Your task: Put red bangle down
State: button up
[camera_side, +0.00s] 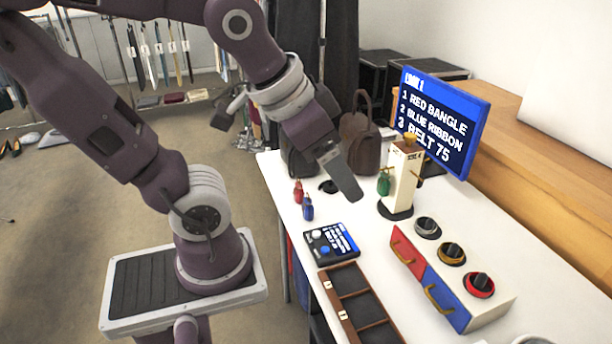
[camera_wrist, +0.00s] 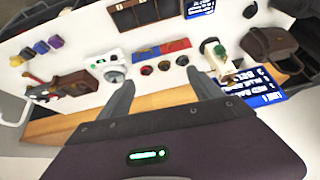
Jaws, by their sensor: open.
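A red bangle (camera_side: 480,286) lies around a black post on top of the white drawer unit (camera_side: 497,308), at its near end. A gold ring (camera_side: 452,254) and a grey ring (camera_side: 427,228) sit around similar posts behind it. In the wrist view the red bangle (camera_wrist: 147,70) shows small, beyond my fingers. My gripper (camera_side: 344,178) hangs above the table, left of the drawer unit and clear of the bangle. In the wrist view my gripper (camera_wrist: 161,80) has its fingers apart with nothing held between them.
A white stand (camera_side: 403,172) with a green bottle-like piece (camera_side: 383,184) stands near my gripper. A blue screen (camera_side: 442,120) lists red bangle first. A brown compartment tray (camera_side: 336,284), a control panel (camera_side: 331,243) and small red and blue bottles (camera_side: 308,208) occupy the table's left side.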

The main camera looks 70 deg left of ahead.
jog(key=shift+g, duration=0.3)
jog(key=s, duration=0.2)
jog(key=s+d, duration=0.1)
jog(key=s, duration=0.1)
jog(key=shift+s, duration=0.4)
jog(key=c, duration=0.4)
jog(key=shift+f, duration=0.1)
jog(key=c, duration=0.9)
jog(key=shift+o, duration=0.2)
jog(key=n+g, duration=0.6)
jog(key=n, duration=1.2)
send_over(473, 286)
notch_tip(473, 286, down, 23)
notch_tip(473, 286, down, 7)
jog(key=shift+f, duration=0.15)
